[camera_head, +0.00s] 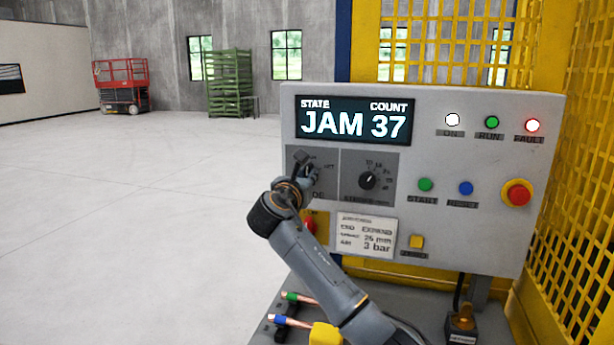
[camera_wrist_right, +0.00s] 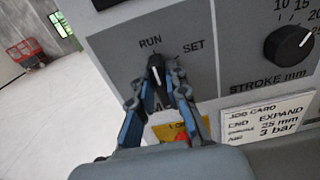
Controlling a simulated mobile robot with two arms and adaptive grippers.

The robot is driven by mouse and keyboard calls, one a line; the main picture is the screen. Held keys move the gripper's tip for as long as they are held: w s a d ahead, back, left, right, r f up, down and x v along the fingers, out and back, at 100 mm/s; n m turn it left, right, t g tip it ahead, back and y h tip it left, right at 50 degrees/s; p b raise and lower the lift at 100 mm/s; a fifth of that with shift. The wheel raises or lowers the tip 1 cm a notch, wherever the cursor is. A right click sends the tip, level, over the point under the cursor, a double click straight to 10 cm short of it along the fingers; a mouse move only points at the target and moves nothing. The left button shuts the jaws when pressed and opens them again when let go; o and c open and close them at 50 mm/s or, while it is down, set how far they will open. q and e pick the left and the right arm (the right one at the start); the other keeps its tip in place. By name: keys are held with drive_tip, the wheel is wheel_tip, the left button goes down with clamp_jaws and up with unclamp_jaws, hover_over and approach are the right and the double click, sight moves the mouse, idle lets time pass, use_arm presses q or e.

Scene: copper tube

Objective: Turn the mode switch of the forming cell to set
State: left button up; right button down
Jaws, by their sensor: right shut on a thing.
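The mode switch (camera_wrist_right: 156,70) is a dark knob with a white pointer line on a grey plate. In the right wrist view its pointer is near upright, towards the RUN mark (camera_wrist_right: 150,41). The SET mark (camera_wrist_right: 193,46) is to its right. My right gripper (camera_head: 306,168) is at the panel's left part, covering most of the switch in the head view. In the wrist view its two fingers (camera_wrist_right: 159,88) are closed on the switch from both sides. The display (camera_head: 352,121) of the forming cell reads JAM 37. My left gripper is not in view.
A stroke knob (camera_head: 367,180) is just right of the switch, above a job card (camera_head: 366,235). A red part (camera_head: 310,224) is below the gripper. Push buttons and a red emergency stop (camera_head: 517,194) are further right. Yellow mesh guarding (camera_head: 450,40) stands behind.

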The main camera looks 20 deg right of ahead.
drive_tip(key=shift+f+m, duration=0.1)
drive_tip(key=shift+m, duration=1.1)
drive_tip(key=m, duration=0.2)
drive_tip(key=shift+m, duration=0.3)
drive_tip(key=shift+s+d+f+m+b, duration=0.1)
drive_tip(key=shift+m+b, duration=0.3)
drive_tip(key=shift+m, duration=1.25)
drive_tip(key=shift+d+f+m+b, duration=0.1)
drive_tip(key=shift+m+b, duration=0.25)
drive_tip(key=shift+m, duration=1.3)
drive_tip(key=shift+r, duration=0.1)
drive_tip(key=c, duration=1.3)
unclamp_jaws()
